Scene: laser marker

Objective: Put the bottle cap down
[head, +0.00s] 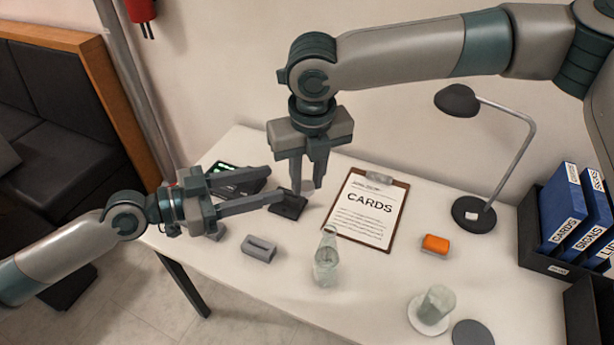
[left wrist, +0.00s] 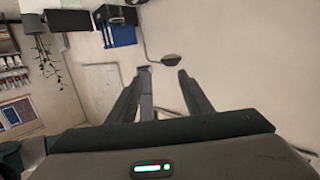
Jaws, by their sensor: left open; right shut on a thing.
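My right gripper (head: 306,184) comes down from above, behind the clipboard's left side. It is shut on a small pale thing, seemingly the bottle cap (head: 307,187), which is mostly hidden by the fingers. My left gripper (head: 277,184) is open, its fingers pointing right towards the right gripper's tips. It also shows open and empty in the left wrist view (left wrist: 164,72). A clear glass bottle (head: 326,265) stands on the white table (head: 350,293) in front of the clipboard.
A small black holder (head: 289,206) sits below the grippers. A grey slotted block (head: 259,248), a clipboard (head: 367,211) marked CARDS, an orange block (head: 436,244), a glass (head: 437,302) on a saucer, a dark disc (head: 472,334) and a lamp (head: 474,215) stand around. The front middle is clear.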

